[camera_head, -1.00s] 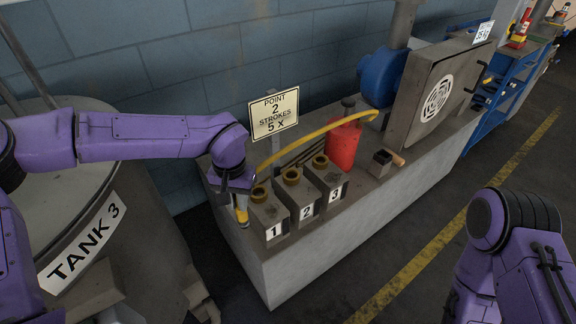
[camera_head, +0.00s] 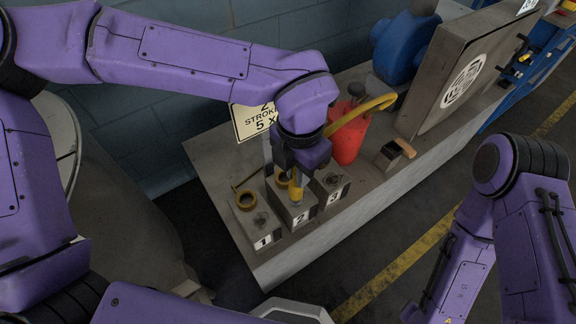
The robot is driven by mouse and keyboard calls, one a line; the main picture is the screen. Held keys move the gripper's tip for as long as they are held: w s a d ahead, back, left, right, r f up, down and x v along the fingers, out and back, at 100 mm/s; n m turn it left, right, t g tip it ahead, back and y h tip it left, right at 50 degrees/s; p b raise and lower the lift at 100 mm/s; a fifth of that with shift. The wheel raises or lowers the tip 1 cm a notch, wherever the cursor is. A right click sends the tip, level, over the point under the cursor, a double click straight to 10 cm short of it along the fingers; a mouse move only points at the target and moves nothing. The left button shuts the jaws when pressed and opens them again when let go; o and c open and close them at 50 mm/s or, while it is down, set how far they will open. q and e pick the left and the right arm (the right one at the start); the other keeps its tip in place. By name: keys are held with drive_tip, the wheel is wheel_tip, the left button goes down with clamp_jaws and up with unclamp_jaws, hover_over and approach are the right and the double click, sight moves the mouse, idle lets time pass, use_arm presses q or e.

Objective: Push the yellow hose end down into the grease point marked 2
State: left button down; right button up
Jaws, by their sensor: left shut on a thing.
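My left gripper (camera_head: 297,183) is shut on the yellow hose end (camera_head: 296,194), which points down over the block marked 2 (camera_head: 301,217). I cannot tell whether its tip touches the grease point; the gripper and hose end hide it. The yellow hose (camera_head: 362,113) arcs from behind the gripper over the red grease container (camera_head: 348,140). The block marked 1 (camera_head: 263,240) is to the left and the block marked 3 (camera_head: 335,194) to the right. My right arm shows at the right edge, but its gripper is out of view.
A small dark box (camera_head: 390,154) sits to the right. A grey machine housing (camera_head: 450,75) and blue motor (camera_head: 402,45) stand further back.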

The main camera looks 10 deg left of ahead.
use_arm(q)
drive_tip(key=shift+d+r+n, duration=0.2)
drive_tip(key=shift+d+n, duration=0.1)
drive_tip(key=shift+n, duration=0.4)
drive_tip(key=shift+w+n, duration=0.15)
drive_tip(key=shift+n, duration=0.15)
drive_tip(key=w+a+f+p, duration=0.1)
drive_tip(key=w+a+f, duration=0.2)
drive_tip(key=w+f, duration=0.3)
drive_tip(key=w+a+f+p, duration=0.2)
drive_tip(key=w+f, duration=0.4)
drive_tip(key=f, duration=0.1)
drive_tip(key=shift+a, duration=0.4)
use_arm(e)
drive_tip(key=r, duration=0.3)
drive_tip(key=shift+w+r, duration=0.15)
drive_tip(key=shift+w, duration=0.25)
use_arm(q)
drive_tip(key=shift+f, duration=0.1)
drive_tip(key=c, duration=1.1)
unclamp_jaws()
drive_tip(key=shift+w, duration=0.1)
